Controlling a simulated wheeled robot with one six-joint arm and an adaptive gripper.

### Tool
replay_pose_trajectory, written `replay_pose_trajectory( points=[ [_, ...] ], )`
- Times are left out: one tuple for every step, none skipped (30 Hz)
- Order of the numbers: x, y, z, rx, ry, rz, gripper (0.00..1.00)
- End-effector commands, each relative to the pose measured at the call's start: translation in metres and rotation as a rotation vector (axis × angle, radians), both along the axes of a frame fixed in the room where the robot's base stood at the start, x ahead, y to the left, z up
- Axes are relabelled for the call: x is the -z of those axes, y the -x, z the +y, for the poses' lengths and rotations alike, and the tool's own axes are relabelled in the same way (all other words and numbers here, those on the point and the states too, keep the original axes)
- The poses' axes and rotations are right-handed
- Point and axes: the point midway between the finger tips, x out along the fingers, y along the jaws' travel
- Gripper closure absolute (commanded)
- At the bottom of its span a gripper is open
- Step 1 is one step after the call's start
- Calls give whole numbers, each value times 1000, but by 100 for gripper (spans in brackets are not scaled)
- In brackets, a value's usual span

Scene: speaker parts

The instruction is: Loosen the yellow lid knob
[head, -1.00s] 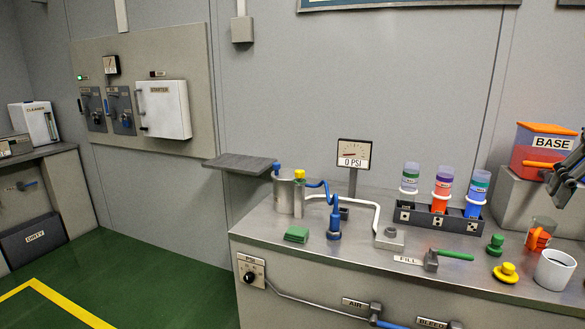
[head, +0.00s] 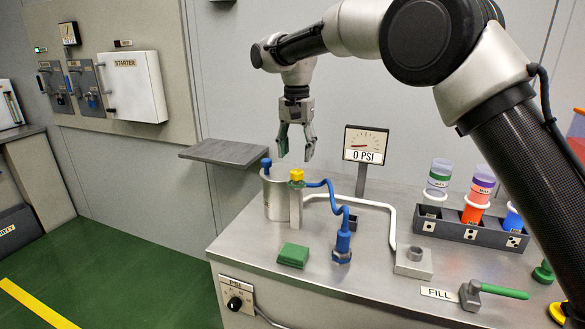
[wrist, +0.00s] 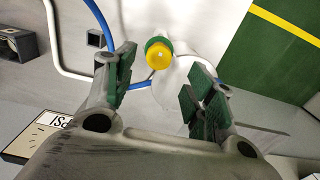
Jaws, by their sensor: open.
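The yellow lid knob (head: 297,175) sits on a short green collar on top of a small post beside the silver cylindrical pot (head: 275,195). In the wrist view the yellow knob (wrist: 158,54) shows round and bright, ahead of my fingers and between their lines. My gripper (head: 296,156) points down, open and empty, just above the knob, and does not appear to touch it. In the wrist view my gripper (wrist: 160,92) shows its two green-padded fingers spread apart.
A blue hose (head: 330,190) curves from the post to a blue nozzle (head: 342,245). A gauge (head: 365,145) reads 0 PSI behind. A green block (head: 293,255), a FILL lever (head: 490,291) and a vial rack (head: 470,228) share the bench. A grey shelf (head: 236,152) juts out at left.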

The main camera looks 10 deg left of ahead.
Motion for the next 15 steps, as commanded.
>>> replay_pose_trajectory(
  points=[
    [7,0,0,1,2,2,46],
    [11,0,-1,1,2,1,46],
    [18,0,-1,1,3,3,46],
    [23,0,-1,1,2,2,46],
    [29,0,-1,0,3,2,46],
    [36,0,-1,0,3,2,46],
    [41,0,-1,0,2,2,46],
    [45,0,-2,0,2,2,46],
    [51,0,-2,0,1,1,46],
    [55,0,-2,0,1,1,46],
    [59,0,-2,0,1,1,46],
    [63,0,-1,0,1,1,46],
    [66,0,-2,0,1,1,46],
    [68,0,-2,0,1,1,46],
    [70,0,-2,0,1,1,46]
  ],
)
